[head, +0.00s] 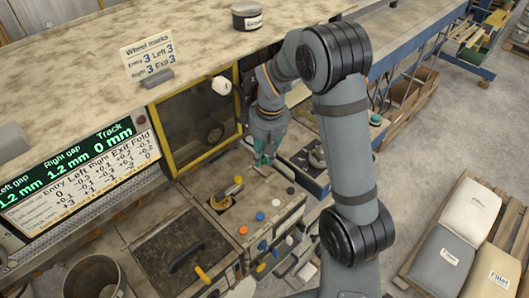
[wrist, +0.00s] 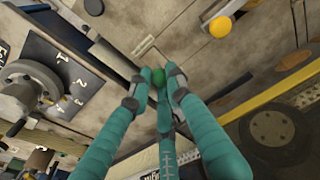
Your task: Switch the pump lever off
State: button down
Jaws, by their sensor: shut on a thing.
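My gripper (head: 264,158) reaches down to the back right of the control desk (head: 190,218), beside the yellow-framed window. In the head view the fingers cover the knob. I cannot read a label naming it as the pump lever, nor tell its on or off position.
Orange (head: 260,216), blue (head: 262,245) and white knobs stand on the desk's right side. A yellow-handled lever (head: 202,272) is at the front. A numbered dial with a handwheel (wrist: 30,88) is left in the wrist view. The yellow window frame (head: 203,118) is close to my gripper.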

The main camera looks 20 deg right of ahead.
jog(key=shift+w, duration=0.1)
jog(key=c, duration=1.7)
grip_release()
jog(key=shift+o, duration=0.4)
notch_tip(320, 180, up, 12)
jog(key=s, duration=0.1)
jog(key=shift+s+d, duration=0.2)
jog(key=shift+d, duration=0.15)
jog(key=shift+f, duration=0.15)
